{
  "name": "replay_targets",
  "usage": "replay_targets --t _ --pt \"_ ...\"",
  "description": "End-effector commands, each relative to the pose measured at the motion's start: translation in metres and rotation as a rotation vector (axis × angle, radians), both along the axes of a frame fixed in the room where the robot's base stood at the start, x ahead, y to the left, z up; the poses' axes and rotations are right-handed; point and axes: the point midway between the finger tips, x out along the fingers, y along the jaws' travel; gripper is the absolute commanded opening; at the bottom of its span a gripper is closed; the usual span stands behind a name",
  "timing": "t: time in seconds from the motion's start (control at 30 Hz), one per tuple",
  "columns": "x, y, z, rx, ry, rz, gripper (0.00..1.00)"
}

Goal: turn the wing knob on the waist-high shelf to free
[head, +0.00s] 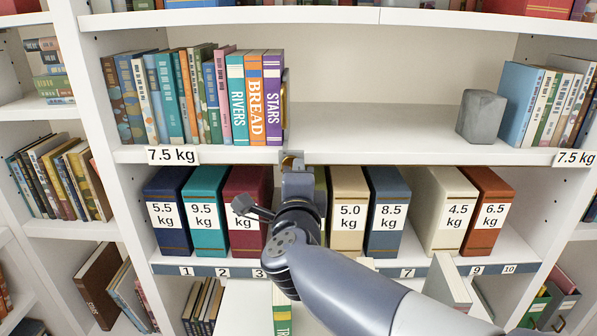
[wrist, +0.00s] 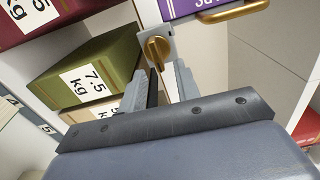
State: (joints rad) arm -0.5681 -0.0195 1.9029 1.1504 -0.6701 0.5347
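The brass wing knob (wrist: 157,50) sits on a small grey plate (wrist: 168,38) in the wrist view. In the head view, its plate shows at the front edge of the shelf (head: 360,155), just right of the purple STARS book (head: 272,97), partly hidden by my gripper. My gripper (wrist: 160,76) is open, with one finger on each side below the knob. The knob lies between and just beyond the fingertips; I cannot tell whether either finger touches it. In the head view, my gripper (head: 297,178) is right at the shelf edge.
Weight-labelled books stand below, including an olive 7.5 kg book (wrist: 88,72) close by my gripper. A brass handle-like bar (wrist: 233,11) is near the knob. A grey stone block (head: 481,116) stands at right. The shelf between is bare.

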Motion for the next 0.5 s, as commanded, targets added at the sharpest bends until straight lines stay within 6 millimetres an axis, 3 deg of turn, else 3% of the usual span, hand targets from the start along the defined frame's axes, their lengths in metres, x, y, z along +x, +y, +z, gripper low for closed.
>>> replay_targets --t 0.2,0.5 --pt "-0.047 0.003 0.003 0.0 -0.001 0.006 0.31" --pt "-0.08 0.003 0.001 0.0 0.0 0.002 0.31"
